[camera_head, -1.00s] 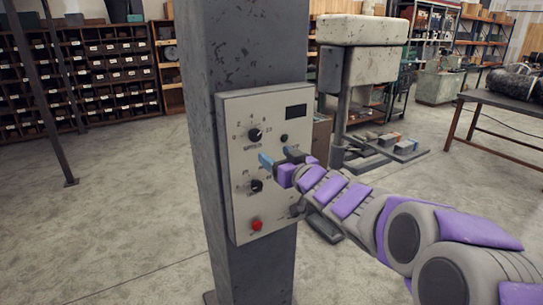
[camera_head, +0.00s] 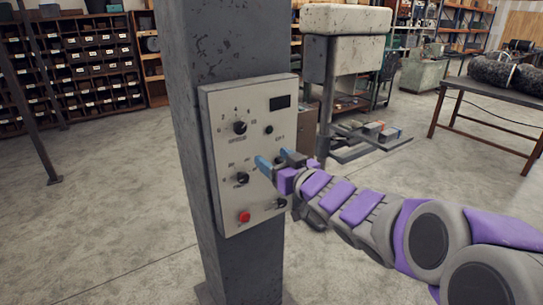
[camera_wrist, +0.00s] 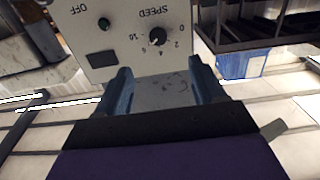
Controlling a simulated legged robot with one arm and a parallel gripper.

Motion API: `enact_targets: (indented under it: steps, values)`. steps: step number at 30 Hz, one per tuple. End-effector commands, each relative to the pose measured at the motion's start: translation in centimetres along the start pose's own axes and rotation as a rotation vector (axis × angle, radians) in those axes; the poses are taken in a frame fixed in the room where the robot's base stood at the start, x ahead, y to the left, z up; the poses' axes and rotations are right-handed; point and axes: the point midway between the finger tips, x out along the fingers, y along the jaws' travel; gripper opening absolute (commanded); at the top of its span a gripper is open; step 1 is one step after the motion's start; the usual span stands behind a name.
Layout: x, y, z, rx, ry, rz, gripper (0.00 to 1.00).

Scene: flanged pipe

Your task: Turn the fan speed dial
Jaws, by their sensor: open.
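The fan speed dial (camera_head: 240,127) is a round black knob with a ring of numbers, at the upper left of a pale control panel (camera_head: 222,205). In the wrist view the dial (camera_wrist: 157,36) appears upside down, with the word SPEED by it. Its pointer angle is hard to read. My gripper (camera_head: 275,160) is open, in front of the panel, below and right of the dial in the head view. In the wrist view my gripper's blue fingers (camera_wrist: 160,67) stand apart with nothing between them. The dial lies beyond the fingertips, clear of both.
The panel also carries a lower black knob (camera_head: 242,178), a red button (camera_head: 245,216), a dark display (camera_head: 280,102) and a green light (camera_head: 269,129). It is fixed to a grey column (camera_head: 190,60). A machine stand (camera_head: 345,45) is behind.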

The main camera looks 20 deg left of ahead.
Motion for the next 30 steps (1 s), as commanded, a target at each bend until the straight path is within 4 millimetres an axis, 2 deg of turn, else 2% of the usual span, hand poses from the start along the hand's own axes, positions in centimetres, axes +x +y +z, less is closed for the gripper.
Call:
enact_targets:
  steps: [8, 30]
  values:
    - [-1.3, -0.1, 0.0, 0.0, 0.0, -0.001, 0.69]
    - [-1.4, 0.0, 0.0, 0.0, 0.0, 0.0, 0.69]
